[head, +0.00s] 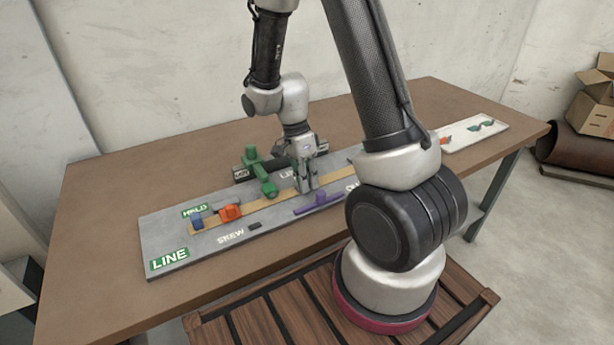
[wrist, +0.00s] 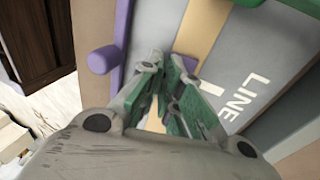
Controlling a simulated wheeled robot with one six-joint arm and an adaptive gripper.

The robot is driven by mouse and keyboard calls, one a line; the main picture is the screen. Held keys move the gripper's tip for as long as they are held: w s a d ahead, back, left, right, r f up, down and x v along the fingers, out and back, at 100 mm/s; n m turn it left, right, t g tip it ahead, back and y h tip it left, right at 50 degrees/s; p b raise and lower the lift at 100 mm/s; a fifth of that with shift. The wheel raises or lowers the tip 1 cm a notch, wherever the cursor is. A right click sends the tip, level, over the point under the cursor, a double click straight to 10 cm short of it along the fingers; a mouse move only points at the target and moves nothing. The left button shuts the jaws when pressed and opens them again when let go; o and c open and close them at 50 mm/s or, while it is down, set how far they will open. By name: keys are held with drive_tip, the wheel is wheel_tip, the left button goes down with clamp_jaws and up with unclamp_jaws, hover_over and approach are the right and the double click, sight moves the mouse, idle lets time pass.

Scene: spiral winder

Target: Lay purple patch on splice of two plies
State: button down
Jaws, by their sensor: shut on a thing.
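My gripper (head: 308,187) points down over the tan strip (head: 258,203) on the grey board, near the strip's middle. It is shut, with a sliver of purple, which I take as the purple patch (wrist: 190,62), at its fingertips in the wrist view; the fingers hide most of it. The tan strip also shows in the wrist view (wrist: 206,25), running away beyond the fingertips. I cannot make out the splice of the two plies. A long purple bar (head: 318,204) lies on the board's front side, beside the strip; its rounded knob shows in the wrist view (wrist: 102,60).
A green clamp-like fixture (head: 262,175) stands behind the strip, left of my gripper. An orange block (head: 230,212) and a blue block (head: 197,220) sit at the strip's left end. A white tray (head: 462,143) lies at the table's right. The table's left side is bare.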

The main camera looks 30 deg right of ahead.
drive_tip(key=shift+f, duration=0.2)
drive_tip(key=c, duration=1.5)
unclamp_jaws()
drive_tip(key=shift+w, duration=0.1)
